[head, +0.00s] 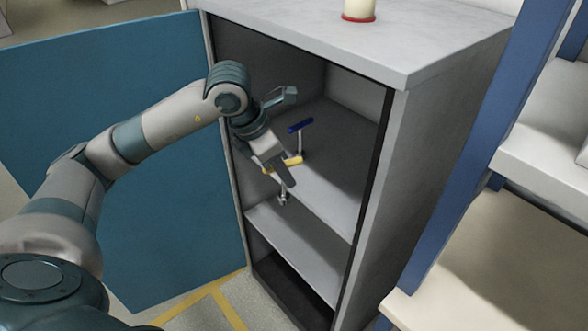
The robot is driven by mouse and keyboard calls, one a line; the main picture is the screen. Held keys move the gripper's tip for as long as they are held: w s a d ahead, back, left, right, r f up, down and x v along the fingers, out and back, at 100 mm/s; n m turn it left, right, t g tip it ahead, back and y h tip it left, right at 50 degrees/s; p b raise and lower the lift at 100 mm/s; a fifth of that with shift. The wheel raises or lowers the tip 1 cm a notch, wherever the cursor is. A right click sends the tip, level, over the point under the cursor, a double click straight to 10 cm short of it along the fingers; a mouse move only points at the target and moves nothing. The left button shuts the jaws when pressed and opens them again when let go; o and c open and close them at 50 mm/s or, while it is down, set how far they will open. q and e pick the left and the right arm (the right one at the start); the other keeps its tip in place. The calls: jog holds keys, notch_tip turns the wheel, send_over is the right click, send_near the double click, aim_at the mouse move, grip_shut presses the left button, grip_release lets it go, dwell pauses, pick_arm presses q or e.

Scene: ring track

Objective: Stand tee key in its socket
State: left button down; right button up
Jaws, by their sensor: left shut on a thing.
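My left gripper (279,171) is at the open front of the grey cabinet and is shut on a tee key with a yellow handle (294,161). The handle lies crosswise at the fingers. A metal shaft (284,190) shows below it, pointing down with its lower end near the front edge of the shelf. Whether that end touches anything cannot be told. A second tee key with a blue handle (300,126) stands upright further back on the shelf. No socket for the yellow key shows clearly. My right gripper is out of view.
The cabinet's blue door (120,160) is swung open to the left. The upper shelf (325,195) is mostly bare, with a lower shelf (300,245) under it. A cream cylinder with a red base (358,10) stands on the cabinet top. A blue rack post (480,150) is at right.

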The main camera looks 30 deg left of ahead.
pick_arm(q)
jog(key=shift+f, duration=0.1)
jog(key=shift+s+d+f+m, duration=0.1)
jog(key=shift+d+f+m, duration=0.15)
jog(key=shift+f+m, duration=0.25)
jog(key=s+d+f+m+g+y, duration=0.1)
jog(key=s+d+f+m+g, duration=0.3)
jog(key=f+m, duration=0.5)
jog(key=s+d+f+m+g+y, duration=0.1)
jog(key=s+d+f+m+g, duration=0.3)
jog(key=f+m, duration=0.5)
jog(key=shift+s+d+f+m+y, duration=0.25)
jog(key=shift+s+m, duration=0.85)
jog(key=shift+m, duration=3.8)
jog(key=shift+d+r, duration=0.1)
jog(key=shift+d, duration=0.1)
